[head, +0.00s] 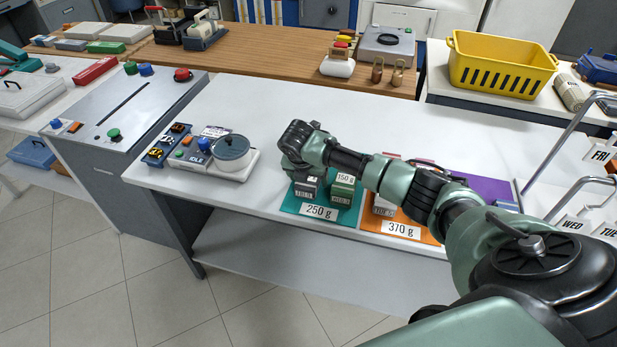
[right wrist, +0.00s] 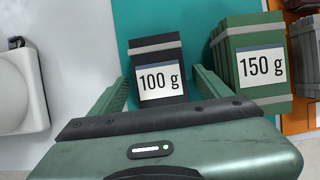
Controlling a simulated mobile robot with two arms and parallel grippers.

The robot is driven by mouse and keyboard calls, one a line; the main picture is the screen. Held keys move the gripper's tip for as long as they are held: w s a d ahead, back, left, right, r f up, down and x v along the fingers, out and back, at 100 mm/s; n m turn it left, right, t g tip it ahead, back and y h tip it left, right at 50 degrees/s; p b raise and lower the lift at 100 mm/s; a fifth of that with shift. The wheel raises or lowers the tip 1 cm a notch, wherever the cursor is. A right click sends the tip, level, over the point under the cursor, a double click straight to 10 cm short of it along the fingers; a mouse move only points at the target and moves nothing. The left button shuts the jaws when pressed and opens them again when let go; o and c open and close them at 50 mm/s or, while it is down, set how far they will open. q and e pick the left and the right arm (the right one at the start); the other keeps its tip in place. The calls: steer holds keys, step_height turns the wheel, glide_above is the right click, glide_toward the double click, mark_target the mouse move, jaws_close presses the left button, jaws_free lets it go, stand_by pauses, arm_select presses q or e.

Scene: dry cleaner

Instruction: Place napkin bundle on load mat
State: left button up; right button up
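A dark napkin bundle labelled 100 g (right wrist: 158,54) stands on a teal mat (head: 291,204) with a 250 g sign. A green bundle labelled 150 g (head: 342,189) stands to its right on the same mat. My right gripper (head: 304,172) is above the 100 g bundle. In the right wrist view its two fingers (right wrist: 160,84) are apart, one on each side of the dark bundle, with small gaps. An orange mat (head: 372,224) with a 370 g sign and a purple mat (head: 493,188) lie to the right, partly hidden by my right arm. My left gripper is not in view.
A scale unit with a round grey pan (head: 232,150) stands left of the teal mat. A yellow basket (head: 502,62) stands at the back right. Metal rails with day cards (head: 600,153) are at the right. The white counter behind the mats is clear.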

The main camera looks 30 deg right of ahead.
steer(key=shift+r, duration=0.15)
